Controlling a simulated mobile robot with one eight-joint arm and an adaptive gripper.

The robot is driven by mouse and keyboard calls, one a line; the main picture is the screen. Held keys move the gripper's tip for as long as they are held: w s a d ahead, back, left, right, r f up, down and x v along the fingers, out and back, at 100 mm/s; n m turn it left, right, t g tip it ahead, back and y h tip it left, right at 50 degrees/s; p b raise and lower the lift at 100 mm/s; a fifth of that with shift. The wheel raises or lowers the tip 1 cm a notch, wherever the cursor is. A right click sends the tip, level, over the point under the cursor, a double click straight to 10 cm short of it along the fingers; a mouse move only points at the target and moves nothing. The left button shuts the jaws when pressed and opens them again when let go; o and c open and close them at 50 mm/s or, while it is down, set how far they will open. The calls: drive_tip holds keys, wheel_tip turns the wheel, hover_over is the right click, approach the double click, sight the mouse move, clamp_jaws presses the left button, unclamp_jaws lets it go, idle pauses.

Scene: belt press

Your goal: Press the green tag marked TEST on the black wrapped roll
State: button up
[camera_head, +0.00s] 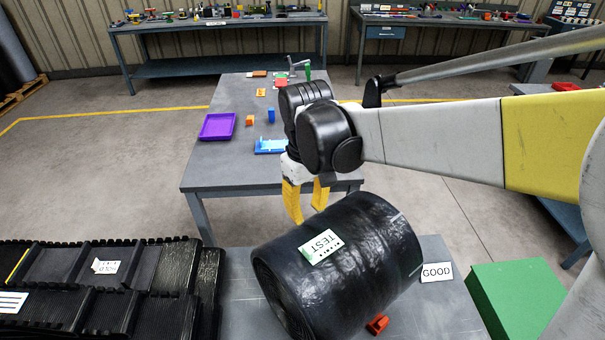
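The black wrapped roll (360,250) lies on its side on a grey table at the lower middle. The tag marked TEST (321,246) is on its upper surface, left of the middle; it looks pale with green along an edge, and its lettering is upside down in this view. My gripper (307,213) has yellow fingers pointing down, with a gap between them. In the picture it is just above the roll's upper left edge, behind the tag. I see nothing between the fingers. Whether the fingertips touch the roll is unclear, but they look apart from it.
A GOOD card (437,272) is right of the roll, and a small red object (377,324) is in front. A black belt (60,290) lies at lower left, a green block (520,295) at lower right. A table behind holds a purple tray (217,127).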

drive_tip(key=shift+r+p, duration=0.85)
drive_tip(key=shift+r, duration=0.45)
drive_tip(key=shift+a, duration=0.1)
drive_tip(key=s+a+r+p, duration=0.2)
drive_tip(key=a+r, duration=0.1)
drive_tip(key=shift+s, duration=0.25)
idle(0.4)
